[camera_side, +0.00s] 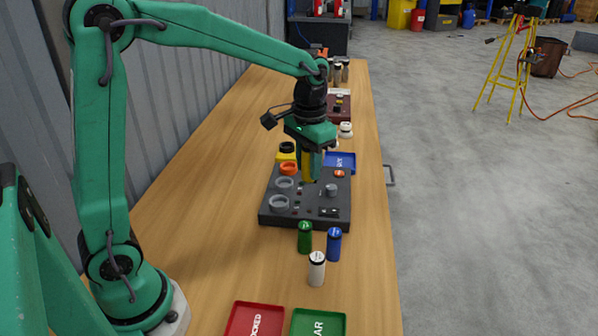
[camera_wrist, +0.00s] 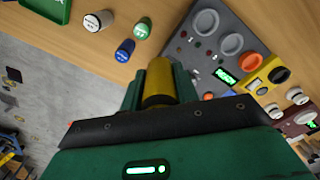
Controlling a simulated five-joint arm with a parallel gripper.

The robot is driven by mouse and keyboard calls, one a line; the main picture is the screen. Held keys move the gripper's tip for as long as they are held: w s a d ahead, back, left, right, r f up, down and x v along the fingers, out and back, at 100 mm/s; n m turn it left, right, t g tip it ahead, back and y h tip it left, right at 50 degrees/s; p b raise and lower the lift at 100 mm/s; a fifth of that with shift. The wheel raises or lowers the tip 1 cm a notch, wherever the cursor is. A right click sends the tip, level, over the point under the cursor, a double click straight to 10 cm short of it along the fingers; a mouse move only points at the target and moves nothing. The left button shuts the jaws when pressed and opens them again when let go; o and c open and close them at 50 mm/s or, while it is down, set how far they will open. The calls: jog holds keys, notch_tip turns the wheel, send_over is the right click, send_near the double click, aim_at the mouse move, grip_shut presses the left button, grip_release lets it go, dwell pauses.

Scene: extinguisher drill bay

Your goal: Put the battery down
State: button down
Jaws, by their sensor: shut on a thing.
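My gripper (camera_side: 312,172) is shut on a yellow battery (camera_side: 308,160), which is upright above the dark grey panel (camera_side: 268,212). Its lower end appears close over the panel; I cannot tell if it touches. In the wrist view the yellow battery (camera_wrist: 158,80) sits between the green fingers, with its lower part hidden. A green battery (camera_side: 305,238), a blue battery (camera_side: 334,244) and a white battery (camera_side: 317,270) stand on the table in front of the panel.
Round grey and orange rings (camera_side: 288,168) rise from the panel's left side. A blue tray (camera_side: 347,161) lies behind the panel. A red tray (camera_side: 253,322) and a green tray (camera_side: 318,323) lie at the near end. The wooden table (camera_side: 190,215) is clear at left.

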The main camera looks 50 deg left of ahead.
jog(key=shift+a, duration=0.1)
jog(key=w+a+f, duration=0.1)
jog(key=a+f, duration=0.3)
jog(key=a, duration=0.5)
jog(key=w+a+f+n, duration=0.1)
jog(key=a+f, duration=0.4)
jog(key=a, duration=0.5)
jog(key=w+a+f+n, duration=0.1)
jog(key=a+f, duration=0.3)
jog(key=a, duration=0.5)
jog(key=shift+w+a+f, duration=0.4)
jog(key=shift+w, duration=0.1)
jog(key=shift+f, duration=0.1)
jog(key=shift+f, duration=1.9)
jog(key=shift+f, duration=0.15)
